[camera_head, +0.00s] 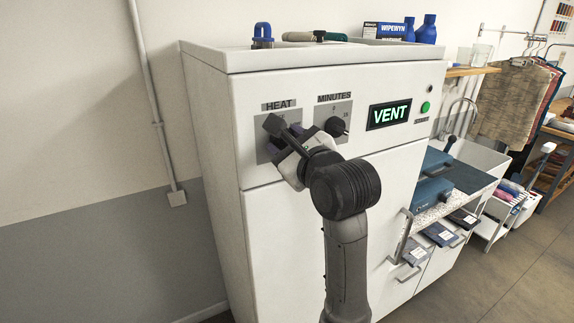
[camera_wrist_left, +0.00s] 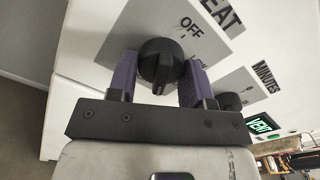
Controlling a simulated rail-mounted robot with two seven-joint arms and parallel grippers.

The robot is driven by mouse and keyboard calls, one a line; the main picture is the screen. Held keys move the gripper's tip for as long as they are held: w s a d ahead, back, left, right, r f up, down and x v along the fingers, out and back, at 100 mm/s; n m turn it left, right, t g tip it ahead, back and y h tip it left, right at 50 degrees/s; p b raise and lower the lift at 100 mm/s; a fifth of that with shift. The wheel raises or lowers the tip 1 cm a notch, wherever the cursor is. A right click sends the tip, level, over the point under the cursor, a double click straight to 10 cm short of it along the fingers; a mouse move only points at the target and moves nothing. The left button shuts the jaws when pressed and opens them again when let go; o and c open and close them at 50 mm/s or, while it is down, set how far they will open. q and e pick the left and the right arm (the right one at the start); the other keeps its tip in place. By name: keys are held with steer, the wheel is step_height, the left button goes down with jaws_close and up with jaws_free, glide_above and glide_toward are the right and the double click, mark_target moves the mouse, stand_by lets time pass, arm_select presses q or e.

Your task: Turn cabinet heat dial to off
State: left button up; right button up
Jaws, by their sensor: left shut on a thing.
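The cabinet (camera_head: 350,105) is white, with a HEAT plate (camera_head: 264,153) and a MINUTES plate on its front. My left gripper (camera_head: 284,137) is at the HEAT plate in the head view and largely covers the dial there. In the left wrist view the black round heat dial (camera_wrist_left: 158,68) sits between the two purple fingers, which are shut on its sides. The word OFF (camera_wrist_left: 190,27) is printed up and right of the dial in that view. Where the dial's pointer stands is hard to tell. My right gripper is out of view.
The black MINUTES dial (camera_head: 336,126) is close to the right of my gripper. Further right are a lit VENT display (camera_head: 389,114) and a green button (camera_head: 425,107). A blue box (camera_head: 388,32) and bottles stand on top.

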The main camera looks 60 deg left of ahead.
arm_select(q)
steer(key=n+b, duration=0.6)
steer(key=b, duration=0.1)
steer(key=shift+w+f, duration=0.1)
steer(key=n+b, duration=0.2)
steer(key=n, duration=0.1)
steer(key=n+b, duration=0.1)
steer(key=n, duration=0.1)
steer(key=n+b, duration=0.1)
steer(key=shift+r+n+b, duration=0.25)
steer(key=shift+n+b, duration=0.05)
steer(key=shift+n, duration=0.1)
steer(key=n+b, duration=0.1)
steer(key=n, duration=0.2)
steer(key=shift+r+n, duration=0.15)
steer(key=shift+n, duration=0.15)
steer(key=n+b, duration=0.1)
steer(key=n, duration=0.2)
steer(key=shift+r+n, duration=0.1)
steer(key=shift+n, duration=0.2)
steer(key=n+b, duration=0.1)
steer(key=n, duration=0.5)
steer(key=shift+s, duration=0.2)
steer(key=shift+r+n+b, duration=0.1)
steer(key=shift+n+b, duration=0.75)
steer(key=shift+n, duration=1.05)
